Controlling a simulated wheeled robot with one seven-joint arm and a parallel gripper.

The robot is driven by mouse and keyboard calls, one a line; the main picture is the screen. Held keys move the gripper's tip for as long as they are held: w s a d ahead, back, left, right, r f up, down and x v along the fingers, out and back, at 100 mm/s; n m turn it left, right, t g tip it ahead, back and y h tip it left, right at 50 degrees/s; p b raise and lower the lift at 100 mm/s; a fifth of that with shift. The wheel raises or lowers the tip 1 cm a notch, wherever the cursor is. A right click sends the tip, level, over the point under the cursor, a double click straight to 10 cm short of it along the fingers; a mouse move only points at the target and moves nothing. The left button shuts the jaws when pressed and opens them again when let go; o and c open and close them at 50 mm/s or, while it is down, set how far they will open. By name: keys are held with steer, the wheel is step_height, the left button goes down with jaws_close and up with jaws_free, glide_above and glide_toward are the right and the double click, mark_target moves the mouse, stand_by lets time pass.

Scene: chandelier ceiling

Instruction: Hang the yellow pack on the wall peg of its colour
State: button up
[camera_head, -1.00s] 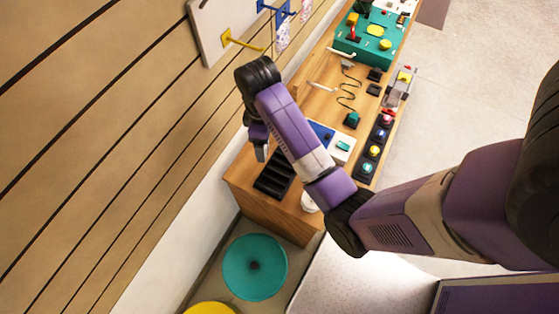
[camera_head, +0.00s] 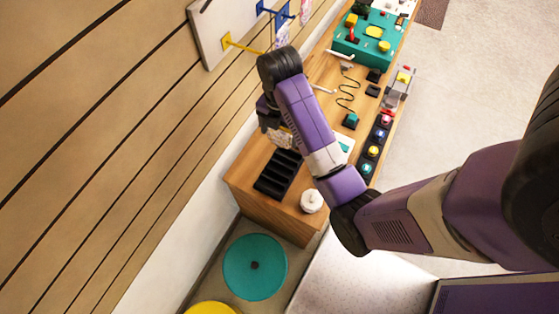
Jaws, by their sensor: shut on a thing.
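The yellow wall peg (camera_head: 229,42) sticks out from a pale board on the slatted wall, and nothing hangs on it. My gripper (camera_head: 270,122) is below and right of this peg, above the wooden counter, mostly hidden by my wrist. It is shut on a small pale pack (camera_head: 281,139), apparently the yellow pack. Only a little of the pack shows under the gripper, so its colour is hard to tell.
Blue pegs (camera_head: 266,9) are further along the wall, with a patterned pack (camera_head: 283,34) hanging there. A black slotted tray (camera_head: 279,174) and a white round jar (camera_head: 312,201) stand on the counter's near end. A teal disc (camera_head: 255,266) lies below.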

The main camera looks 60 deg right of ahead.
steer(key=b, duration=0.3)
glide_toward(280, 164)
steer(key=a+f, duration=0.1)
steer(key=a, duration=0.1)
steer(key=shift+s+d+f, duration=0.1)
steer(key=shift+s+f, duration=0.1)
steer(key=shift+f, duration=1.05)
steer(key=shift+s+d+f, duration=0.1)
steer(key=shift+s+f, duration=0.05)
steer(key=shift+f, duration=1.1)
steer(key=shift+f, duration=0.2)
steer(key=o, duration=1.4)
steer(key=shift+c, duration=0.2)
steer(key=shift+f+b, duration=0.1)
steer(key=shift+b, duration=0.2)
step_height(280, 164, up, 8)
steer(key=shift+w+b, duration=0.3)
steer(key=shift+w, duration=0.05)
